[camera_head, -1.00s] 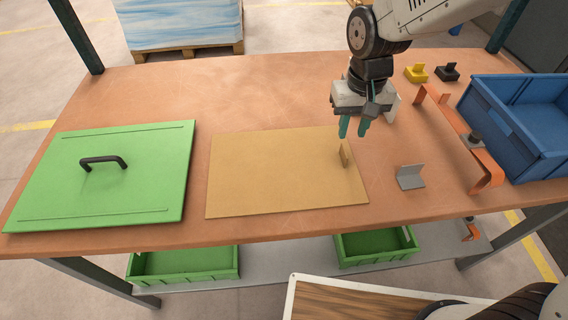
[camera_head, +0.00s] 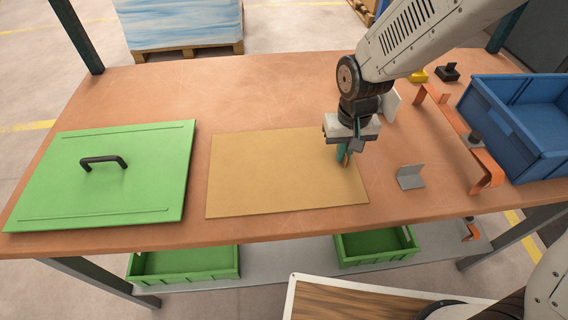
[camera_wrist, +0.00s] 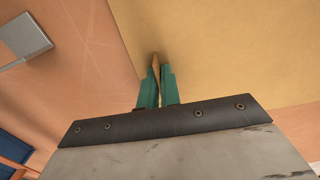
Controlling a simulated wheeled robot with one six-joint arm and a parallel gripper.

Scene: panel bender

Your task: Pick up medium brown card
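The medium brown card (camera_head: 265,175) lies flat on the workbench, right of the green panel. It has a small upright tab near its right edge, mostly hidden by my gripper in the head view. My gripper (camera_head: 344,158) is down at this tab. In the wrist view, the green fingers of my gripper (camera_wrist: 159,82) are close together with the tab (camera_wrist: 155,62) between their tips. They look shut on it. The card (camera_wrist: 220,50) still appears flat on the bench.
A green panel (camera_head: 145,180) with a black handle lies at left. A grey angled bracket (camera_head: 409,178) stands close right of the card. Farther right are an orange bracket strip (camera_head: 487,170), a blue bin (camera_head: 505,125) and small yellow and black blocks. The bench behind the card is clear.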

